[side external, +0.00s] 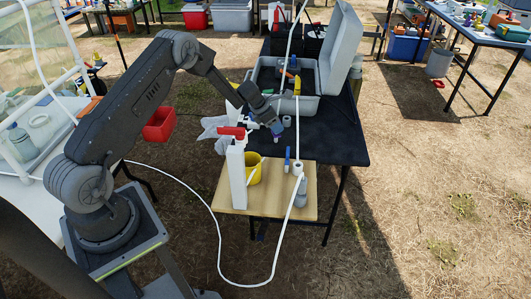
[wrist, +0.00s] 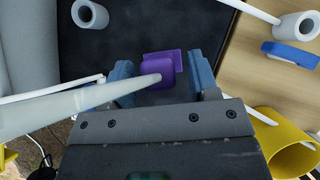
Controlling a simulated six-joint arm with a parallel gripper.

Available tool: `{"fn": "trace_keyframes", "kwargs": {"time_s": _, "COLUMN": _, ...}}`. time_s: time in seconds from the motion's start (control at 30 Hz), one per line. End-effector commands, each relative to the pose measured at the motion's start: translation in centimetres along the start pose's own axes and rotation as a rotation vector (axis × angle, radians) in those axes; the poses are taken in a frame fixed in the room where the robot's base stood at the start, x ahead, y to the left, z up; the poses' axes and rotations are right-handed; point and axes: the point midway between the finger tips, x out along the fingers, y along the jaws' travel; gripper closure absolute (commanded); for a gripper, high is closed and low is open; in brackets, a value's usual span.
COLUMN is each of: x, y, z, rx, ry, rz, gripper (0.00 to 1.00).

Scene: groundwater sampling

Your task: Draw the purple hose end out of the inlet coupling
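The purple hose end (wrist: 163,62) lies between the two blue fingertips of my gripper (wrist: 160,78) in the wrist view, with a narrow gap on each side. My gripper is open around it. A pale tube (wrist: 70,106) comes in from the left and its tip overlaps the purple piece; I cannot tell whether they join. In the side view my gripper (side external: 276,129) points down over the black table, with a small bit of the purple end (side external: 278,138) below it. I cannot make out the inlet coupling for certain; the purple piece and my fingers may hide it.
Pale cylinders stand close by, one on the black table (side external: 286,121) and one on the wooden board (side external: 298,168). A blue clip (side external: 287,158), a yellow cup (side external: 254,170) and a white post with a red top (side external: 236,175) are near. An open grey case (side external: 312,107) stands behind.

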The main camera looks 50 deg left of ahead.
Motion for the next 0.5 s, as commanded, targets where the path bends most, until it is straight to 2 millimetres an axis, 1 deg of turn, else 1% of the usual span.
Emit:
{"fn": "trace_keyframes", "kwargs": {"time_s": 0.03, "x": -0.01, "y": 0.0, "z": 0.0, "rx": 0.0, "ry": 0.0, "rz": 0.0, "gripper": 0.5}}
{"fn": "trace_keyframes", "kwargs": {"time_s": 0.07, "x": -0.01, "y": 0.0, "z": -0.01, "rx": 0.0, "ry": 0.0, "rz": 0.0, "gripper": 0.53}}
{"fn": "trace_keyframes", "kwargs": {"time_s": 0.43, "x": -0.03, "y": 0.01, "z": -0.01, "rx": 0.0, "ry": 0.0, "rz": 0.0, "gripper": 0.89}}
{"fn": "trace_keyframes", "kwargs": {"time_s": 0.5, "x": -0.07, "y": 0.02, "z": 0.03, "rx": 0.0, "ry": 0.0, "rz": 0.0, "gripper": 0.9}}
